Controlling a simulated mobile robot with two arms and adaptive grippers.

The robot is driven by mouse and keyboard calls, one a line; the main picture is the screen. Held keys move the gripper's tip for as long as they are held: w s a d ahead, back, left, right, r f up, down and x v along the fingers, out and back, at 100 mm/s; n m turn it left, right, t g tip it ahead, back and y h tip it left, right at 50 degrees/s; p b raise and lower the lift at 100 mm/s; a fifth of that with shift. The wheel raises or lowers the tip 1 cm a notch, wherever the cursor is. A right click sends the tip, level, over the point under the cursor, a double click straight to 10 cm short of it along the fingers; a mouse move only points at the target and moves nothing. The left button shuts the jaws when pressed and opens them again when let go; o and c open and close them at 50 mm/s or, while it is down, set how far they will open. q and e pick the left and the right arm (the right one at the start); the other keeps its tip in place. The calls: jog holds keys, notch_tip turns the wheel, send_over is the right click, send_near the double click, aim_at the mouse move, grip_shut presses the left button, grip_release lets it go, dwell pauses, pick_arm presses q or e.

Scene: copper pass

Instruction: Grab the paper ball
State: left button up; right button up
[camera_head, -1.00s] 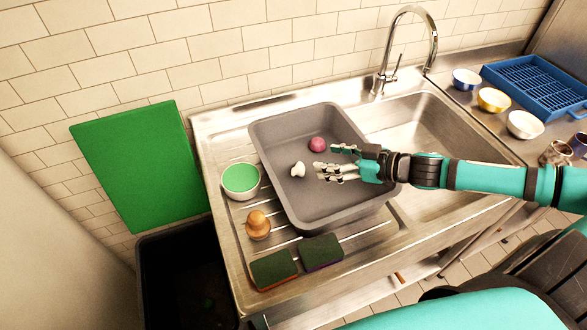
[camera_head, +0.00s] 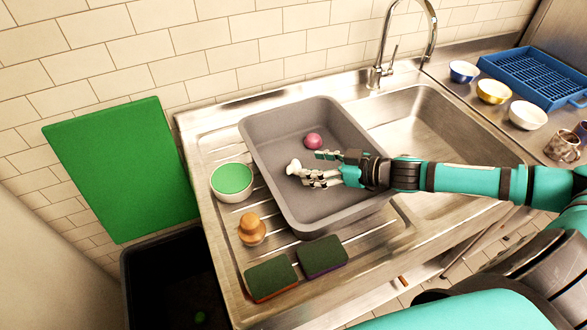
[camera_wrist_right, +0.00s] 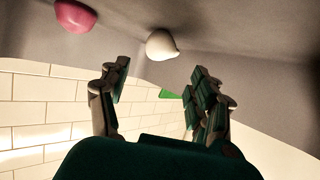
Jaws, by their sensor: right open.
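A small white lump (camera_head: 294,166) with a narrow tip lies in the grey tub (camera_head: 262,150); it may be the paper ball, but I cannot tell its material. It also shows in the right wrist view (camera_wrist_right: 161,44), beyond and between the fingertips. A pink round thing (camera_head: 313,141) lies behind it in the tub, and at the top left of the wrist view (camera_wrist_right: 75,15). My right gripper (camera_head: 310,167) is open and empty over the tub, its fingers pointing left, close to the white lump's right side. My left gripper is not in view.
The tub stands on the steel drainer beside the sink basin (camera_head: 425,125). A bowl with green inside (camera_head: 232,181), a wooden-handled brush (camera_head: 251,230) and two sponges (camera_head: 271,277) lie around it. A dark bin (camera_head: 160,275) is below left. The tub walls surround the gripper.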

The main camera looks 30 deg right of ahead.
aim_at(295, 165)
jog(key=shift+w+a+p, duration=0.3)
jog(key=shift+w+a, duration=0.05)
jog(key=shift+w, duration=0.05)
jog(key=p+x, duration=0.1)
jog(key=x, duration=0.2)
jog(key=shift+w+a+f+p, duration=0.15)
jog(key=shift+w+a+p, duration=0.05)
jog(key=shift+p, duration=0.1)
jog(key=shift+w+a+f, duration=0.25)
jog(key=shift+w+f, duration=0.1)
jog(key=shift+w, duration=0.05)
jog(key=shift+s, duration=0.1)
jog(key=c, duration=0.8)
